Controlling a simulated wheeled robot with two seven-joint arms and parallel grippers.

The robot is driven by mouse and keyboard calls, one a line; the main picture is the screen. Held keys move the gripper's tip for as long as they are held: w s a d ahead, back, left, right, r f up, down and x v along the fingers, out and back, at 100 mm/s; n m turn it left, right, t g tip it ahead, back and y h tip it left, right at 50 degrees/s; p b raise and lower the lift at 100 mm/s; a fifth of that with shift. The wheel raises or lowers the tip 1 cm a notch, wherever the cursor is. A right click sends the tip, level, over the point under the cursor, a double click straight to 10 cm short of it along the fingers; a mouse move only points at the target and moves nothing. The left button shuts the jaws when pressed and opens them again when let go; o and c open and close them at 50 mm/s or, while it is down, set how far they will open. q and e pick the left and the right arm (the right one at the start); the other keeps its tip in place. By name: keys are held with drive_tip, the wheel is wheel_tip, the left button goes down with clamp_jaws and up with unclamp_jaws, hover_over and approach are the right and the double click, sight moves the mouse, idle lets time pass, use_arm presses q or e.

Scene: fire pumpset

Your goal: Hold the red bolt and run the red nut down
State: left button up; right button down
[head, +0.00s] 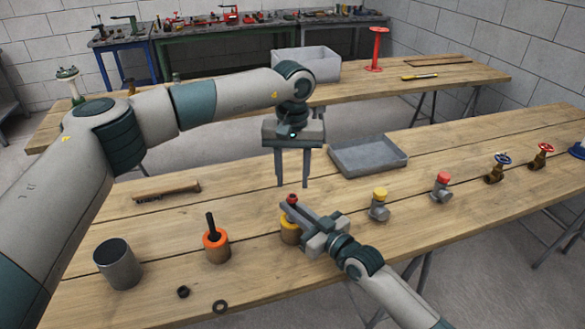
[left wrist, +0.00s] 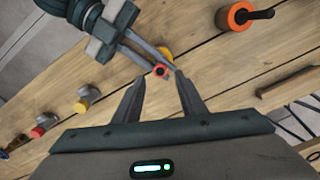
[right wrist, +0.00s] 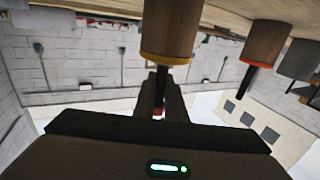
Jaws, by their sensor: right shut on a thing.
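A dark bolt stands upright out of a yellow-topped wooden block (head: 290,231). The bolt shank (right wrist: 164,78) shows in the right wrist view. The red nut (head: 292,198) is at its top; from above, the left wrist view shows it as a red ring (left wrist: 160,72) with a dark centre. My right gripper (head: 290,207) comes in from the side, shut on the bolt close by the red nut; the fingers hide the exact contact. My left gripper (head: 292,182) points down above and behind the nut, fingers apart and empty. Its open fingers (left wrist: 158,82) show in the left wrist view.
An orange-topped block (head: 216,245) with a black bolt stands left, beside a grey cup (head: 117,264). Two dark nuts lie in front. A grey tray (head: 368,155) is behind; valves and capped fittings line the right. Table left of the tray is fairly clear.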

sight(292, 195)
use_arm(q)
drive_tip(key=n, duration=0.6)
drive_tip(key=shift+r, duration=0.35)
drive_tip(key=n, duration=0.3)
drive_tip(key=shift+r, duration=0.2)
drive_tip(key=n, duration=0.4)
drive_tip(key=shift+r+n, duration=0.3)
drive_tip(key=n, duration=0.6)
drive_tip(key=shift+r, duration=0.4)
drive_tip(key=n, duration=0.4)
drive_tip(key=r+n, duration=0.1)
drive_tip(key=n, duration=0.2)
drive_tip(key=shift+f, duration=0.25)
drive_tip(key=shift+f, duration=3.85)
